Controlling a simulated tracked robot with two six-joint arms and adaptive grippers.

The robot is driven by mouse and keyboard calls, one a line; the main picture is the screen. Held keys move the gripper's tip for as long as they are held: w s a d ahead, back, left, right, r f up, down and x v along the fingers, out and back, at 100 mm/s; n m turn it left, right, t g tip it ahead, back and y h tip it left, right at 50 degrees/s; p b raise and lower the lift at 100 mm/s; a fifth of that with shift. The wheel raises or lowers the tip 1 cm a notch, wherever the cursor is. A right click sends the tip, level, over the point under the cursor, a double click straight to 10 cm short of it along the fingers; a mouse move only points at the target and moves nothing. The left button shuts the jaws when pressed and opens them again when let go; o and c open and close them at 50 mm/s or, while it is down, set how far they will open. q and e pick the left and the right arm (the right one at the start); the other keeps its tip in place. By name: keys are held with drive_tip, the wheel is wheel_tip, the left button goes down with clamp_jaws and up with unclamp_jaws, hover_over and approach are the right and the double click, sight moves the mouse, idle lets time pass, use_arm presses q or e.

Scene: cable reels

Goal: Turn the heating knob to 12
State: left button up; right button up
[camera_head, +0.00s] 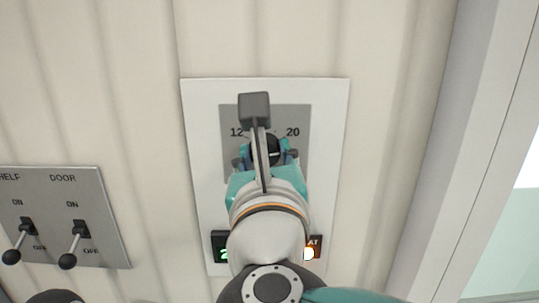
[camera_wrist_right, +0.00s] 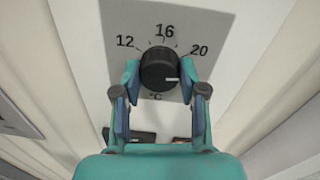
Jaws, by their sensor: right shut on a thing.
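The heating knob (camera_wrist_right: 158,66) is round and black, on a grey plate (camera_wrist_right: 188,22) marked 12, 16, 20 and °C. Its white pointer line points right in the right wrist view, a little below the 20 mark. My right gripper (camera_wrist_right: 159,76) is shut on the knob, one teal fingertip at each side. In the head view the right gripper (camera_head: 268,152) and its arm cover much of the plate; the knob (camera_head: 273,146) shows partly between the fingers, and the 16 is hidden. My left gripper is not in view.
A white panel (camera_head: 332,120) carries the plate, a partly hidden green display (camera_head: 221,248) and a partly hidden lit indicator (camera_head: 314,246). At left a grey switch panel (camera_head: 112,240) has two levers, under HELF and DOOR. A window frame (camera_head: 470,150) stands at right.

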drive_tip(key=n+p, duration=0.3)
drive_tip(key=n, duration=0.6)
drive_tip(key=n+p, duration=0.3)
drive_tip(key=n, duration=0.6)
drive_tip(key=f+n+h+p, duration=0.1)
drive_tip(key=n+p, duration=0.2)
drive_tip(key=n, duration=0.6)
drive_tip(key=shift+a, duration=0.15)
drive_tip(key=shift+n, duration=0.3)
drive_tip(key=o, duration=0.9)
drive_tip(key=shift+o, duration=1.2)
drive_tip(key=shift+r, duration=0.15)
